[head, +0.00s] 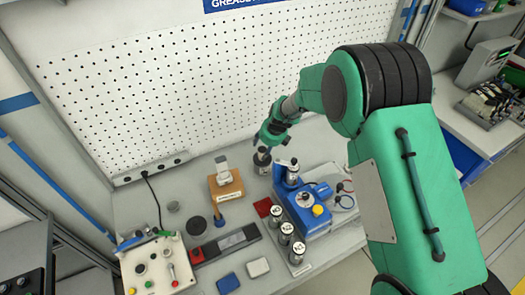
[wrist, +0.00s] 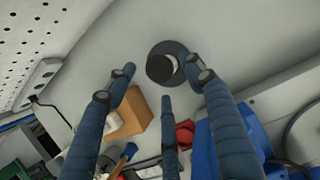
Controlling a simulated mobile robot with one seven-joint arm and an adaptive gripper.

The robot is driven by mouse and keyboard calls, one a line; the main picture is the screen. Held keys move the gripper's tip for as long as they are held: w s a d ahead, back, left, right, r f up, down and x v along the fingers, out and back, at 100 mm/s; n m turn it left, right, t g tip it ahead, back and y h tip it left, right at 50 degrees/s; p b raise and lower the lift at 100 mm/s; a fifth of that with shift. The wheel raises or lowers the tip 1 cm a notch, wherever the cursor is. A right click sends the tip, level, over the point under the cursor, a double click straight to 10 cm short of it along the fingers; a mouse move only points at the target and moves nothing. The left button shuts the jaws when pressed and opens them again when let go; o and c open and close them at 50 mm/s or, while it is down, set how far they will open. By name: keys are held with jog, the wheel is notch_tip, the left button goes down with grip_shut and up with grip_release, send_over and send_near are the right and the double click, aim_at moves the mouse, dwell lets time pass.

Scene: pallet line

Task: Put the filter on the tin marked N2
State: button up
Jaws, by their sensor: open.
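A dark round piece, likely the filter (head: 262,157), stands on the bench near the pegboard. In the wrist view the filter (wrist: 160,68) is a dark cylinder with a grey top on a wider dark disc. My gripper (head: 265,146) is above it, with its blue fingers (wrist: 160,77) spread open around it and nothing clamped. The right finger appears closest to it; contact cannot be told. Three silver tins with dark tops stand in a row on a strip: a back tin (head: 276,215), a middle tin (head: 287,233) and a front tin (head: 298,253). Their small labels are hard to read.
A blue machine (head: 306,212) stands right of the tins. A wooden block (head: 226,187) with a pale piece on it is left of my gripper. A control box (head: 155,266) is front left. A red piece (head: 263,207) lies behind the tins. The pegboard (head: 210,80) rises behind.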

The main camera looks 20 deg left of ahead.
jog(key=v, duration=0.8)
jog(key=shift+r, duration=0.2)
dwell(0.3)
jog(key=shift+d, duration=0.1)
jog(key=s+d+r+n+t+h, duration=0.1)
jog(key=s+d+r+n, duration=0.5)
jog(key=d+r, duration=0.6)
jog(key=s+d+r+n+t, duration=0.1)
jog(key=s+d+r+n, duration=0.5)
jog(key=d+r, duration=0.65)
jog(key=s+d+r+n+h, duration=0.1)
jog(key=s+d+n, duration=0.3)
jog(key=s, duration=0.5)
jog(key=s+d+r+n, duration=0.2)
jog(key=s+d+n, duration=0.3)
jog(key=s+d, duration=0.3)
jog(key=s+d+r+n+t+h, duration=0.1)
jog(key=s+d+n, duration=0.3)
jog(key=s, duration=0.5)
jog(key=shift+s+d+r+n+h, duration=0.35)
jog(key=shift+d+r, duration=0.4)
jog(key=shift+d, duration=0.3)
